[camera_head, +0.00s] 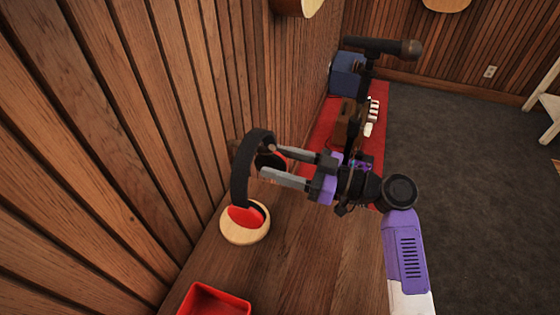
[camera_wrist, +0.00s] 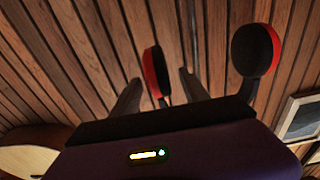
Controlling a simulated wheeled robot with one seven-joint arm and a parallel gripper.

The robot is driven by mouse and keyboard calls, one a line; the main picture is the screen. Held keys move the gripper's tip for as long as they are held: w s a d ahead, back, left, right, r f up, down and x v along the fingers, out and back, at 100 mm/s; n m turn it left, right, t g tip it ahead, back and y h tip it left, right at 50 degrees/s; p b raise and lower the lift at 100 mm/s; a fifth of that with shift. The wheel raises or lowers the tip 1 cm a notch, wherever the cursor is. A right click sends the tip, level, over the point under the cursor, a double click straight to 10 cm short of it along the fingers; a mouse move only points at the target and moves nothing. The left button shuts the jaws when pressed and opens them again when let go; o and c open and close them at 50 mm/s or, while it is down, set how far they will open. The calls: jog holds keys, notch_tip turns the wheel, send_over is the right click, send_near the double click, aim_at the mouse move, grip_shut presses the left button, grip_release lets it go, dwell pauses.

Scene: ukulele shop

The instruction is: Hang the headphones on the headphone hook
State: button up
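The headphones (camera_head: 240,178) have a black band and red-and-black ear cups. In the head view they stand by the wood-panelled wall, with one cup over a round pale wooden disc (camera_head: 236,235). My gripper (camera_head: 269,161) reaches in from the right, its two grey fingers apart on either side of the far cup. In the wrist view one cup (camera_wrist: 156,72) shows between the spread fingers (camera_wrist: 160,92), with gaps beside it. The other cup (camera_wrist: 256,50) is to the right, outside them. I cannot clearly make out the headphone hook; whether the disc belongs to it I cannot tell.
A red open tray (camera_head: 215,301) lies at the front of the wooden counter (camera_head: 325,265). A red mat (camera_head: 325,135), a blue case (camera_head: 346,74) and a dark microphone (camera_head: 385,47) are farther back. The wall rises close on the left. Bare counter lies right of the disc.

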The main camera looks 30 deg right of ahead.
jog(key=b+v, duration=0.1)
jog(key=v, duration=0.6)
jog(key=shift+s+d+b, duration=0.3)
jog(key=shift+b, duration=0.1)
jog(key=shift+s, duration=0.1)
